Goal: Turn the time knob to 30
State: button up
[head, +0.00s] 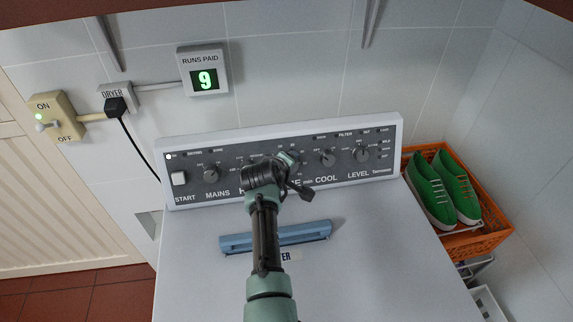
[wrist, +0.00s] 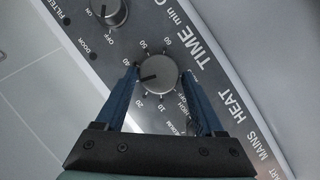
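My gripper (wrist: 162,78) has one blue finger on each side of the knob. The left fingertip is very close to the knob, and a thin gap shows at the right one. I cannot tell whether either touches. In the head view my gripper (head: 289,161) covers most of this knob.
The heat, cool (head: 328,158) and level (head: 362,154) knobs line the panel (head: 385,168). A blue handle (head: 305,233) lies on the dryer top. An orange crate (head: 482,240) with green shoes (head: 458,184) stands to the right.

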jog(key=shift+o, duration=1.4)
jog(key=shift+r, duration=0.1)
jog(key=v, duration=1.2)
jog(key=shift+s+r, duration=0.25)
jog(key=shift+s, duration=0.1)
